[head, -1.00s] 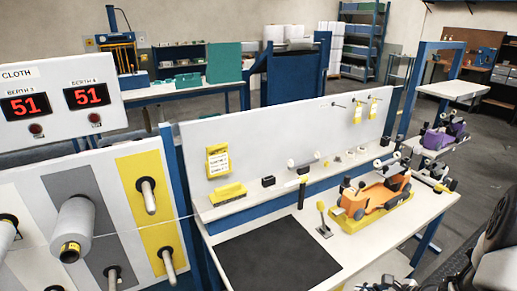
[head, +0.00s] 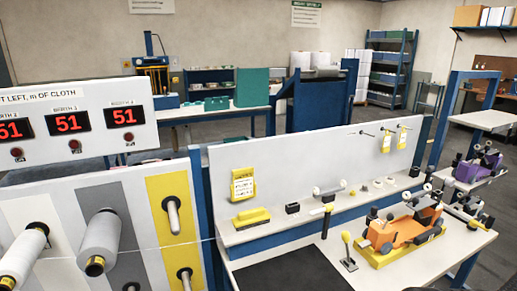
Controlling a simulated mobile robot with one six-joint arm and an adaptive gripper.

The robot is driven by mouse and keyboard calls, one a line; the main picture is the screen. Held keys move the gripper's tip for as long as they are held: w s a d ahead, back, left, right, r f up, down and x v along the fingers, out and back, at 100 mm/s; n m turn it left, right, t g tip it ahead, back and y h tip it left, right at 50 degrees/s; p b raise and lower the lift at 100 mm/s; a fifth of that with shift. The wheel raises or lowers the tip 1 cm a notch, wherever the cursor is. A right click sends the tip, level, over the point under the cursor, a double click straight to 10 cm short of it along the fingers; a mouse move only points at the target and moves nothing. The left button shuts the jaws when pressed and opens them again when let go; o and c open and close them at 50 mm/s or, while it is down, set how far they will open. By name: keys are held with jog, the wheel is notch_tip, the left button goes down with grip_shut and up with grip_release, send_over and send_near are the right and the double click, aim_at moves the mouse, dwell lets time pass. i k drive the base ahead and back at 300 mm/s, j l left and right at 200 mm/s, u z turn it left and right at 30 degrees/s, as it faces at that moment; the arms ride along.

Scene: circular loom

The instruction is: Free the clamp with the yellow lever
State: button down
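The orange fixture (head: 394,233) sits on a yellow base (head: 408,249) and carries dark rollers or knobs. Behind it to the right, a purple fixture (head: 468,171) of similar shape stands on another surface. No clamp jaws can be made out at this size. My gripper is not in view.
A dark mat (head: 285,274) covers the bench's front left. A ledge behind holds a yellow block (head: 251,217) and small parts. White rolls (head: 98,245) stick out of the panel at left, below red displays (head: 68,123). A blue-framed stand (head: 447,120) rises at right.

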aim_at(345, 235)
jog(key=i+l+u, duration=0.1)
jog(key=i+l, duration=0.75)
jog(key=l, duration=0.2)
jog(key=u, duration=0.05)
